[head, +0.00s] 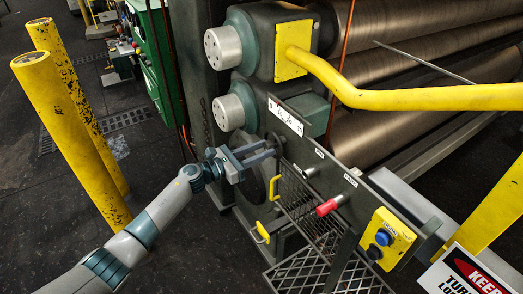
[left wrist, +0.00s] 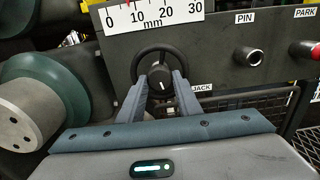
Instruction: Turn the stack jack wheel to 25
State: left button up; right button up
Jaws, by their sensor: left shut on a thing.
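The dark jack wheel (left wrist: 160,50) is mounted on the grey panel, above and left of the JACK label (left wrist: 202,87) in the left wrist view. My left gripper (head: 266,150) reaches it from the left in the head view, where the wheel is hard to make out. In the left wrist view its two fingers (left wrist: 161,82) are shut on the wheel's hub, one on each side. A white mark shows on the hub. The white mm scale (left wrist: 152,17), running 0 to 30, sits above the wheel. Its red pointer (left wrist: 127,3) stands between 0 and 10. My right gripper is not in view.
A PIN knob (left wrist: 254,57) and a red PARK handle (head: 328,207) stick out right of the wheel. A yellow button box (head: 387,239) sits lower right. A yellow rail (head: 430,97) crosses above, and yellow posts (head: 68,115) stand left. Open floor lies between posts and machine.

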pick_arm(q)
jog(key=shift+n, duration=0.4)
jog(key=shift+n+b, duration=0.45)
jog(key=shift+n, duration=2.65)
jog(key=o, duration=1)
jog(key=shift+o, duration=0.2)
jog(key=shift+s+a, duration=0.1)
